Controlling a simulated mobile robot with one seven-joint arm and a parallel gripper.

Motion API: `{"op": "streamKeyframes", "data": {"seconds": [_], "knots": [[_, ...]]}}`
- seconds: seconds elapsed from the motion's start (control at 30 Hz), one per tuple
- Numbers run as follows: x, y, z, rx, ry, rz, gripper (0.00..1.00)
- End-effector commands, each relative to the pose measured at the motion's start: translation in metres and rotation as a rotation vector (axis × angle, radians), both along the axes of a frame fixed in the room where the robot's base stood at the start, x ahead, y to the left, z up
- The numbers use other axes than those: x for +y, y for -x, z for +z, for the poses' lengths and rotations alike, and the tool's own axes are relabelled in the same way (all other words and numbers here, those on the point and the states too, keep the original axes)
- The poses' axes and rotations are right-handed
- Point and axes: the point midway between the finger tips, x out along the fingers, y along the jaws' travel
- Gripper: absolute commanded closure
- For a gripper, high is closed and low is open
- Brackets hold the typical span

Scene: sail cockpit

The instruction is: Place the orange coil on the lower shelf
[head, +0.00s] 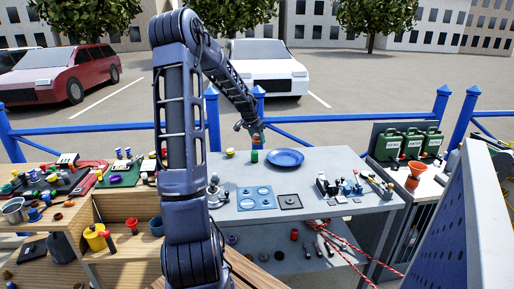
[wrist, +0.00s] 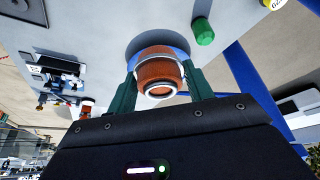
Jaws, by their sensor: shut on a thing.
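My gripper (wrist: 158,82) is shut on the orange coil (wrist: 157,68), a short orange-brown cylinder with pale rings, held between its green fingers. In the head view my gripper (head: 250,128) is above the back of the grey table, and the coil (head: 256,140) shows small below it, above or behind a green cylinder. The table has a lower shelf (head: 272,262) under its top. The shelf's left part is hidden by my arm.
On the grey tabletop are a blue plate (head: 286,157), a green cylinder (head: 254,156), a blue panel (head: 256,198) and a dark square (head: 289,201). Red cords (head: 340,247) hang at the shelf's right. Dark tools (head: 318,243) and a small red item (head: 294,234) are on the shelf.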

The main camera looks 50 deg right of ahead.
Motion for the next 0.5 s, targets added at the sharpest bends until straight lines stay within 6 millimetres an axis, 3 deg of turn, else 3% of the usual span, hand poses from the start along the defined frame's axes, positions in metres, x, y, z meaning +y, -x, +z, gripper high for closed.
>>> {"op": "streamKeyframes", "data": {"seconds": [0.13, 0.33, 0.5], "knots": [[0.0, 0.0, 0.011, -0.001, 0.001, -0.001, 0.75], [0.002, -0.002, 0.012, 0.0, 0.0, 0.007, 0.75], [0.023, -0.027, -0.002, -0.001, -0.002, 0.081, 0.75]]}}
